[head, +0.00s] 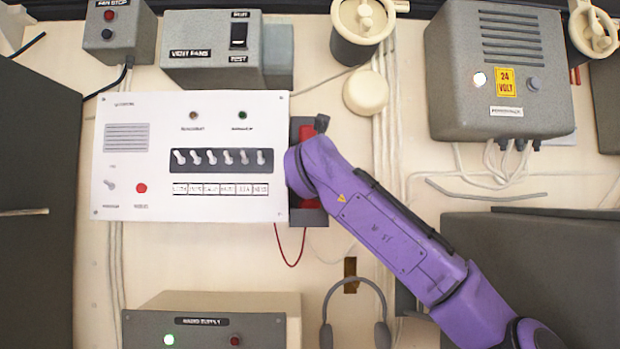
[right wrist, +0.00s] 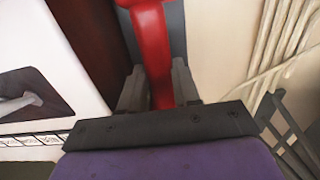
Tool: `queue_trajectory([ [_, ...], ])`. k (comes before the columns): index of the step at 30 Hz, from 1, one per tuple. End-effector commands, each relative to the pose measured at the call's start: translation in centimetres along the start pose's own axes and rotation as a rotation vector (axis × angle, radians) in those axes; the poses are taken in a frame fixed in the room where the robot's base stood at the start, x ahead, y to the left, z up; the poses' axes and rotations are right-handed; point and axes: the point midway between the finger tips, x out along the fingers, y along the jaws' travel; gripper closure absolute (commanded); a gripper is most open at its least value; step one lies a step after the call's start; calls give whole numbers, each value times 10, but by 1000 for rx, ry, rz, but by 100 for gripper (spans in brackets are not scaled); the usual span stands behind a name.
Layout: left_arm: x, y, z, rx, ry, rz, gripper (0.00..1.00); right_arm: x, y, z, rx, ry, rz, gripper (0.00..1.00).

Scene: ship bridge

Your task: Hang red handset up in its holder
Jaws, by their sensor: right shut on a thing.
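The red handset (head: 306,133) is mostly hidden behind my purple right arm in the head view. It is upright, within the outline of the dark grey holder (head: 309,217) on the right side of the white panel. In the right wrist view the red handset (right wrist: 154,50) runs up between the fingers of my right gripper (right wrist: 159,88), which is shut on it. A grey surface of the holder (right wrist: 176,40) shows behind the handset there. I cannot tell whether the handset is fully seated. My left gripper is in neither view.
The white switch panel (head: 140,205) is directly left of the holder. A red cord (head: 290,264) hangs below it. A headset (head: 355,285) hangs lower right, above it a round cream fitting (head: 366,92). A grey 24 volt box (head: 500,75) is at upper right.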

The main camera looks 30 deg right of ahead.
Motion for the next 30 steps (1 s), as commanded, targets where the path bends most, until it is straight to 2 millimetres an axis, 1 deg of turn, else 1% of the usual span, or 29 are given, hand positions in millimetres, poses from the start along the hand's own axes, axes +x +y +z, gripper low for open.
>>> queue_trajectory([
  [19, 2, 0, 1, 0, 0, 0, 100, 0, 0, -1, 0, -1, 0, 100],
  [20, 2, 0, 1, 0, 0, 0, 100, 0, 0, -1, 0, -1, 0, 59],
  [21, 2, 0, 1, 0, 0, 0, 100, 0, 0, -1, 0, -1, 0, 46],
  [22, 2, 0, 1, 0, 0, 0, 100, 0, 0, -1, 0, -1, 0, 39],
  [30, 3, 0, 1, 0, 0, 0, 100, 0, 0, -2, 0, 1, 0, 39],
])
